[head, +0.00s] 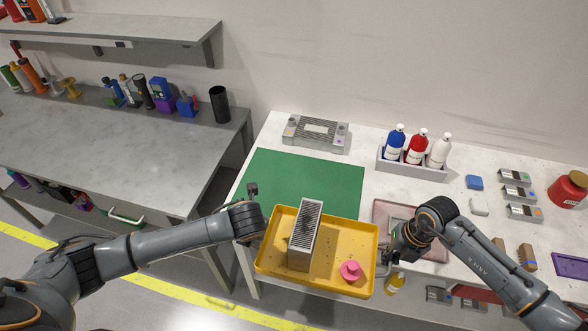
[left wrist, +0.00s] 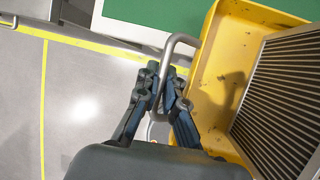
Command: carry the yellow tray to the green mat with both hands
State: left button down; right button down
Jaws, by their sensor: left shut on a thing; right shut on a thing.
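The yellow tray (head: 325,284) is held between my two grippers, overlapping the table's front edge in the head view. It carries a grey ribbed block (head: 302,250) and a pink round knob-like piece (head: 351,271). The green mat (head: 305,180) lies flat and bare on the table behind the tray. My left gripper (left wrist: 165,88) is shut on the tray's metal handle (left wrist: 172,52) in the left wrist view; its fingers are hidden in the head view. My right gripper (head: 384,262) is shut on the tray's right side, where the handle is mostly hidden.
Behind the mat is a grey ribbed device (head: 316,132). To the right stand a bottle rack (head: 412,169), a pinkish tray (head: 384,212) partly behind my right arm, small blocks and a red canister (head: 568,190). A grey bench (head: 110,155) stands at left, with a gap between.

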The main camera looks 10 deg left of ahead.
aim_at(299, 190)
jog(key=i+j, duration=0.25)
jog(key=i, duration=0.15)
jog(key=i+j, duration=0.3)
jog(key=i, duration=0.1)
